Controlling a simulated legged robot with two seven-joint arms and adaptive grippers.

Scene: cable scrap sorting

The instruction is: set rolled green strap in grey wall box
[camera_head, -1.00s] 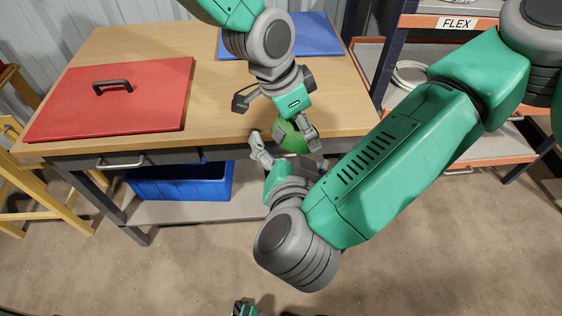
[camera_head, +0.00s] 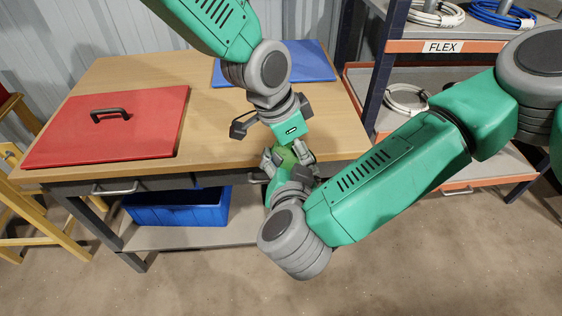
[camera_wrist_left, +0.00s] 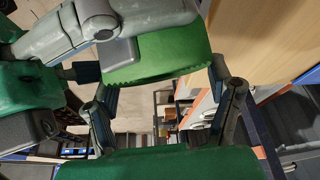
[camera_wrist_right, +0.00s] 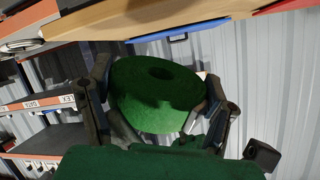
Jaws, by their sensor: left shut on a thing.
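The rolled green strap (camera_head: 287,158) is between my two grippers, in front of the table's front edge. My left gripper (camera_head: 290,148) reaches down from above and is shut on it. In the left wrist view, the strap (camera_wrist_left: 160,58) lies between that gripper's fingers. My right gripper (camera_head: 288,163) comes from below, with its fingers spread on either side of the strap. In the right wrist view, the roll (camera_wrist_right: 155,95) shows its round end and central hole between the right fingers (camera_wrist_right: 160,95); firm contact cannot be made out. I cannot make out the grey wall box in any view.
A rack (camera_head: 425,46) labelled FLEX holds cable coils at the right. The floor in front is open.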

